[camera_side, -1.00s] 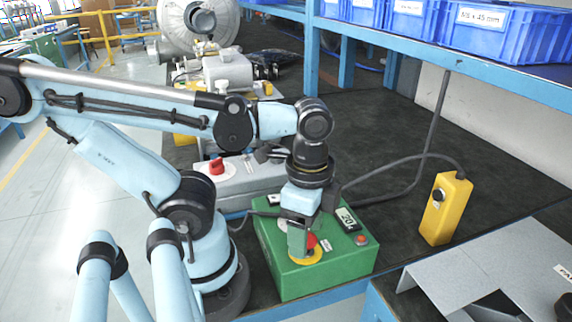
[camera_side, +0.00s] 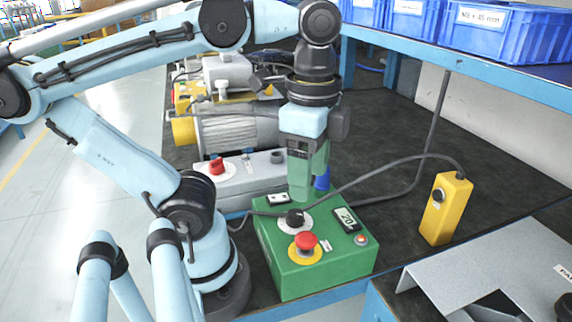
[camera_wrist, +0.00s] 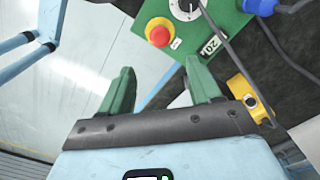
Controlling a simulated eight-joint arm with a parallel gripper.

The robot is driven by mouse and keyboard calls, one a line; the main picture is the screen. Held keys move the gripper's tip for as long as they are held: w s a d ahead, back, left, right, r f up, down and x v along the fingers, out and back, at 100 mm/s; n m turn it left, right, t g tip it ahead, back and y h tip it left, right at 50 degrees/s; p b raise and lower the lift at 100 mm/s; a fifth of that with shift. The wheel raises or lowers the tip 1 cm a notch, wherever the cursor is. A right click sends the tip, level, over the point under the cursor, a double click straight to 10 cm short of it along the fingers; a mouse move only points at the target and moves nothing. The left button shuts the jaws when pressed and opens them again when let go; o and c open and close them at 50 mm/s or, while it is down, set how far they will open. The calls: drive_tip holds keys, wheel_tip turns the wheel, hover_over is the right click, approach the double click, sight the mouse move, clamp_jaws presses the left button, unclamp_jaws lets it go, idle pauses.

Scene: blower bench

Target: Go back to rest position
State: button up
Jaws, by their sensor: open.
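My gripper (camera_side: 308,180) hangs pointing down above the green control box (camera_side: 345,272) in the side view. Its green fingers are apart and nothing shows between them in the wrist view (camera_wrist: 160,85). The box carries a red mushroom button (camera_side: 306,241) on a yellow ring, a black knob (camera_side: 294,217) and a small display reading 20 (camera_side: 347,219). The red button (camera_wrist: 159,32) lies beyond the fingertips in the wrist view. The fingers look clear of the button.
A yellow pendant box (camera_side: 446,208) with a black cable stands to the right. A grey box with a red knob (camera_side: 217,165) and a motor unit (camera_side: 235,130) lie behind. Blue bins (camera_side: 510,35) sit on the shelf above right. The dark bench between is mostly clear.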

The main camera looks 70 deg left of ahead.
drive_tip(key=w+a+f+n+t, duration=0.1)
drive_tip(key=w+f+n+t, duration=0.1)
drive_tip(key=w+f, duration=0.1)
drive_tip(key=w+a+f+n+t, duration=0.1)
drive_tip(key=w+f+n+t, duration=0.1)
drive_tip(key=w+n, duration=0.1)
drive_tip(key=w+a+f+n+t, duration=0.1)
drive_tip(key=w+f+n+t, duration=0.1)
drive_tip(key=w, duration=0.3)
drive_tip(key=shift+a+f+n+t, duration=0.15)
drive_tip(key=shift+f+n+t, duration=0.15)
drive_tip(key=shift+f+n, duration=0.45)
drive_tip(key=shift+w+a+f+n+t, duration=0.2)
drive_tip(key=shift+w+f+n+t, duration=0.05)
drive_tip(key=shift+t, duration=0.05)
